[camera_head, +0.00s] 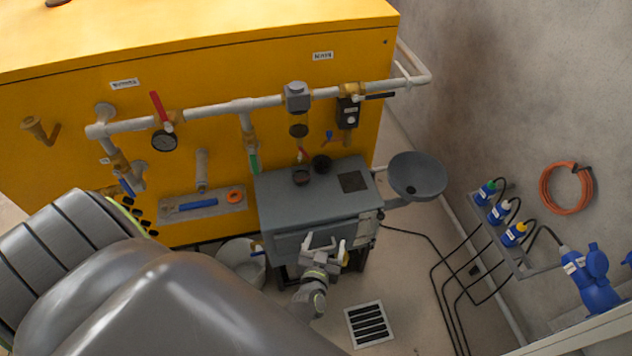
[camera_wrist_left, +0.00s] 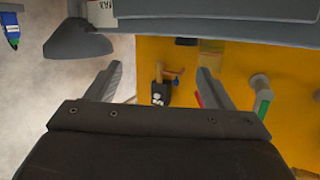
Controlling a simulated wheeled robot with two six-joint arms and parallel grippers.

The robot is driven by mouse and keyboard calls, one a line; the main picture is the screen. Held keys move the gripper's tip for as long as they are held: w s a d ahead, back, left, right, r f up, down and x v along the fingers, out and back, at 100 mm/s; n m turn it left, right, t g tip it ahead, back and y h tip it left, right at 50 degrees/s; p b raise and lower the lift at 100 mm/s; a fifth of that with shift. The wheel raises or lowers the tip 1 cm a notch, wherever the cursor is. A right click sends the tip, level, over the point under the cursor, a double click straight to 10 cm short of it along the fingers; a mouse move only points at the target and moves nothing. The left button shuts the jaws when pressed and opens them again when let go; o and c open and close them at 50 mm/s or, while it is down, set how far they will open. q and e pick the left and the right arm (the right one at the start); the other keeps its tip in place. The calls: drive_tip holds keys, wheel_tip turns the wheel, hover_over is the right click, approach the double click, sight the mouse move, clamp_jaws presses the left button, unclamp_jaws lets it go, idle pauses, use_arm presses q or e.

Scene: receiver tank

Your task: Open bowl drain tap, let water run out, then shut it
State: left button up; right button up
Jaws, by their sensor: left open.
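My left gripper (camera_head: 326,248) is open and empty in front of the grey receiver tank (camera_head: 310,215). Its two fingers stand apart in the left wrist view (camera_wrist_left: 160,70), with nothing between them. A brass tap with a blue lever (camera_head: 328,136) sits on the yellow panel, beside a black unit (camera_head: 348,112). A red-levered fitting (camera_head: 302,153) is above the tank top. I cannot tell which is the bowl drain tap. No running water shows. My right gripper is not seen.
A grey funnel-like bowl (camera_head: 418,176) juts out right of the tank. White pipes (camera_head: 220,108) cross the yellow panel (camera_head: 60,100). A floor grate (camera_head: 368,324) lies in front.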

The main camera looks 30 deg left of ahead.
use_arm(q)
drive_tip(key=s+f+m+g+h+b, duration=0.1)
drive_tip(key=s+f+m+g+h, duration=0.1)
drive_tip(key=s+f, duration=0.3)
wheel_tip(320, 180, down, 4)
drive_tip(key=shift+s+d+r+h, duration=0.2)
drive_tip(key=shift+d+h, duration=0.1)
drive_tip(key=shift+h, duration=0.3)
